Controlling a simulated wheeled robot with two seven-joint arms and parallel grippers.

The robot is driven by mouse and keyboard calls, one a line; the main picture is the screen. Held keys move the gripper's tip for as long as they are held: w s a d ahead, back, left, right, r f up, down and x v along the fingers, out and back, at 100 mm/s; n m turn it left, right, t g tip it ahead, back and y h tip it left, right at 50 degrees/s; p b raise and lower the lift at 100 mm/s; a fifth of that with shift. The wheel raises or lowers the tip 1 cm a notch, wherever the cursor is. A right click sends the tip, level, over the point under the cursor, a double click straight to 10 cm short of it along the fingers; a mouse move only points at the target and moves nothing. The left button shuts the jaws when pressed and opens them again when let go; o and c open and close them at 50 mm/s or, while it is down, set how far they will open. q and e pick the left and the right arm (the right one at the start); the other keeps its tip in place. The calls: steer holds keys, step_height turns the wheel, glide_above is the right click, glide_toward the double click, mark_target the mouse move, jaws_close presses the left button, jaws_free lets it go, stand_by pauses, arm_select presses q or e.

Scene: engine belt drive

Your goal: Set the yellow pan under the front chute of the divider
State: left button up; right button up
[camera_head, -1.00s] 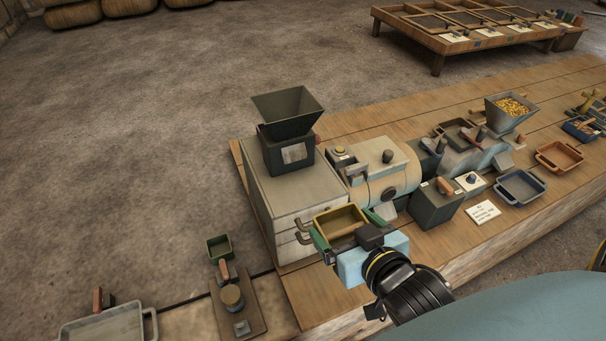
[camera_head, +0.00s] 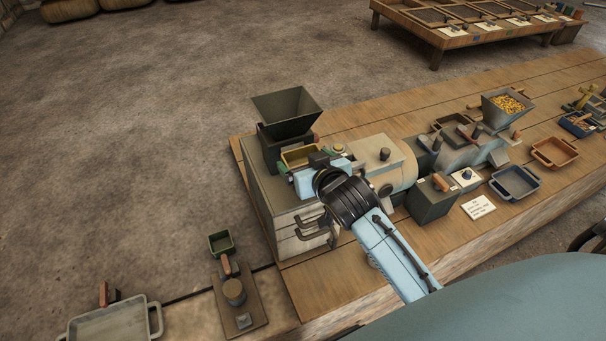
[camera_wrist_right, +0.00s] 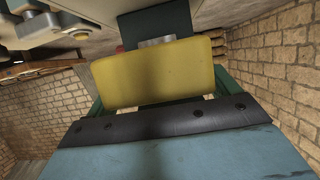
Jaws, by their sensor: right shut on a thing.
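The yellow pan (camera_head: 299,155) is held in my right gripper (camera_head: 305,164), which is shut on it. In the right wrist view the yellow pan (camera_wrist_right: 160,75) fills the space ahead of the gripper (camera_wrist_right: 168,100), with a green finger partly visible at each side. In the head view the pan is close to the dark box below a dark hopper (camera_head: 287,110), on top of a grey cabinet (camera_head: 262,195). I cannot tell if the pan touches the cabinet top. I cannot clearly make out the front chute; my gripper and wrist cover part of that area. My left gripper is not in view.
Bent dark handles (camera_head: 311,228) stick out of the cabinet's front. A cream rounded machine (camera_head: 385,160) stands close to its right. Further right are a grey tray (camera_head: 515,182), an orange tray (camera_head: 555,153) and a hopper of yellow grains (camera_head: 507,108). A small green tray (camera_head: 221,243) is at lower left.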

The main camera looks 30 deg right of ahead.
steer(key=shift+w, duration=0.9)
steer(key=f, duration=0.2)
steer(key=shift+s+f, duration=0.2)
steer(key=shift+f, duration=0.15)
step_height(320, 180, down, 4)
steer(key=shift+r, duration=0.1)
steer(key=shift+w+f, duration=0.15)
steer(key=shift+f, duration=0.1)
steer(key=o, duration=0.8)
steer(key=shift+f, duration=0.15)
steer(key=shift+o, duration=0.3)
